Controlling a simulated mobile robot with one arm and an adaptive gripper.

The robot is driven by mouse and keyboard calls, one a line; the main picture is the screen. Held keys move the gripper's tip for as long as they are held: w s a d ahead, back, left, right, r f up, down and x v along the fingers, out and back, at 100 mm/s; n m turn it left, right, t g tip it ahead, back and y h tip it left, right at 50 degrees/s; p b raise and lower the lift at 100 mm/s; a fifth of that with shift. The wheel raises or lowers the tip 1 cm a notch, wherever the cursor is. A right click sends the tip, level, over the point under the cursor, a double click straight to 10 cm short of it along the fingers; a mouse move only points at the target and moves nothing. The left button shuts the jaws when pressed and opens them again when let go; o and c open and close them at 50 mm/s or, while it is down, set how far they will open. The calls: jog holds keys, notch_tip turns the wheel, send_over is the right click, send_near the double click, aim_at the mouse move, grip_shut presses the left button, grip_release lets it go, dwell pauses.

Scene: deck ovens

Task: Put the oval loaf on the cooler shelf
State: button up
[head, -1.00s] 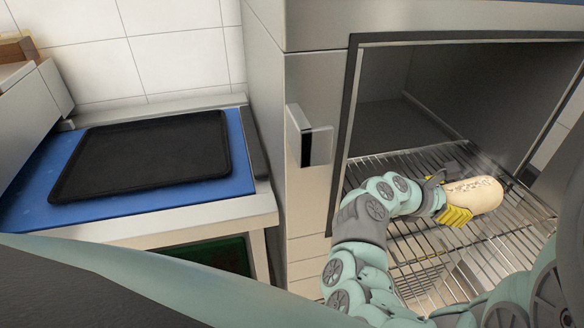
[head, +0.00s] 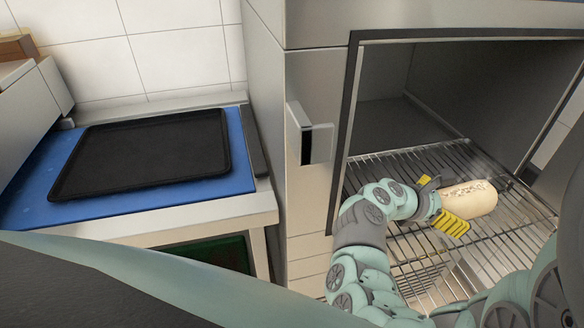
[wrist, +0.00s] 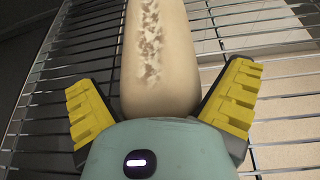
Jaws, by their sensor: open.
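The oval loaf (head: 470,198) is pale with a rough, mottled top. It lies on the wire shelf (head: 410,262) inside the open steel cabinet, and it also shows in the wrist view (wrist: 158,60). My gripper (head: 440,204) is at the loaf's near end. In the wrist view my gripper (wrist: 165,105) has its yellow fingers spread, one on each side of the loaf, with gaps between them and the loaf. The underside of the loaf is hidden.
The cabinet's side walls and door frame (head: 340,150) surround my arm. A black tray (head: 145,155) lies on a blue surface (head: 236,170) on the counter at left. Bare shelf wires lie around the loaf.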

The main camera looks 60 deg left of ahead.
jog(key=shift+r, duration=0.15)
jog(key=shift+s+a, duration=0.1)
jog(key=shift+s, duration=0.15)
jog(key=b+v, duration=0.1)
jog(key=v, duration=1)
jog(key=shift+s+a+r, duration=0.1)
jog(key=shift+s+r, duration=0.1)
jog(key=shift+s, duration=0.1)
